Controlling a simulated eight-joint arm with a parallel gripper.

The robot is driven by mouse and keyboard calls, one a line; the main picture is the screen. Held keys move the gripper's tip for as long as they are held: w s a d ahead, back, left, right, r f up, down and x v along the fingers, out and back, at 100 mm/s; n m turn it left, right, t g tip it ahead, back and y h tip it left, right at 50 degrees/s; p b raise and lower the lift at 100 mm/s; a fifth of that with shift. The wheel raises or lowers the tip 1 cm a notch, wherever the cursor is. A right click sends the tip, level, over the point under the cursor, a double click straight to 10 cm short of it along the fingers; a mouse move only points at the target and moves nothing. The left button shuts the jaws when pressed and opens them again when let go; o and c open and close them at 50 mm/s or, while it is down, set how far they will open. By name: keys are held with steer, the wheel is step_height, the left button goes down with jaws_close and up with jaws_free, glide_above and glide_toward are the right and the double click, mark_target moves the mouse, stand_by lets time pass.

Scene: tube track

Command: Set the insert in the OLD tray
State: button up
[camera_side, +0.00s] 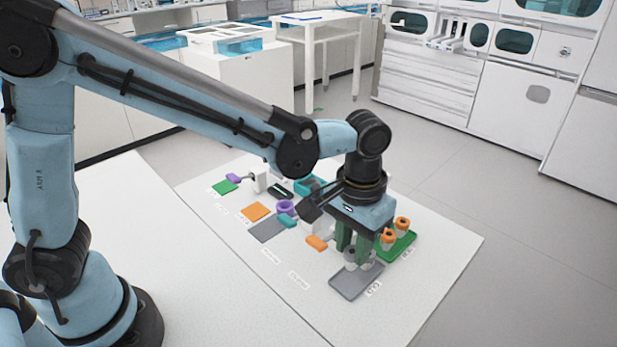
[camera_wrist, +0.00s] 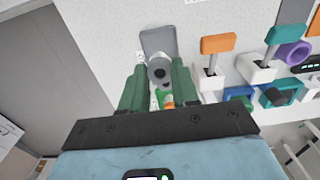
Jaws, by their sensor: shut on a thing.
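My gripper (camera_side: 355,250) points down with green fingers. In the wrist view, my gripper (camera_wrist: 159,78) is shut on a grey round insert (camera_wrist: 158,72) with a dark centre. A flat grey tray (camera_side: 352,284) lies below the gripper at the front of the table. It also shows in the wrist view (camera_wrist: 158,38), just beyond the insert. The insert appears over or at the tray's near end; I cannot tell whether it touches. The tray has a small label (camera_side: 374,288), too small to read surely, so I cannot tell which tray is OLD.
A green tray (camera_side: 408,243) with orange-topped pieces (camera_side: 402,223) stands close right of the gripper. An orange-handled piece (camera_side: 317,242), a teal one (camera_side: 288,220) and a purple ring (camera_side: 285,207) stand to the left. The white table's right front part is clear.

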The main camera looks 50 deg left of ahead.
steer(key=shift+f, duration=2.05)
steer(key=shift+f, duration=0.15)
steer(key=o, duration=0.9)
step_height(320, 180, up, 12)
steer(key=shift+r, duration=0.1)
steer(key=shift+a, duration=0.1)
